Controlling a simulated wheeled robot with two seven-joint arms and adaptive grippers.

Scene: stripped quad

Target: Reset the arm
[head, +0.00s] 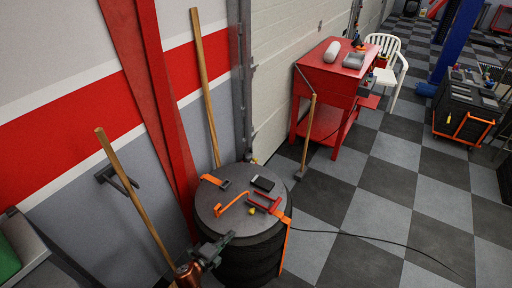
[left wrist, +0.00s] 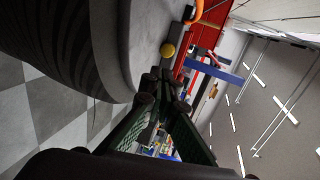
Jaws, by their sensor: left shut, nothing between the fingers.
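My left gripper (head: 218,246) is at the bottom of the head view, at the front left edge of a stack of tyres with a round grey top (head: 222,208). Its fingers are together and hold nothing. In the left wrist view the gripper (left wrist: 160,92) points past the rim of the tyre stack (left wrist: 95,60); whether it touches the rim I cannot tell. My right gripper is not in view.
On the grey top lie an orange hook-shaped piece (head: 232,204), a black box (head: 263,184), a red bracket (head: 265,201) and a small yellow piece (head: 251,211). Wooden poles (head: 205,85) lean at the wall. A red cart (head: 325,80) stands behind; checkered floor at right is mostly clear.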

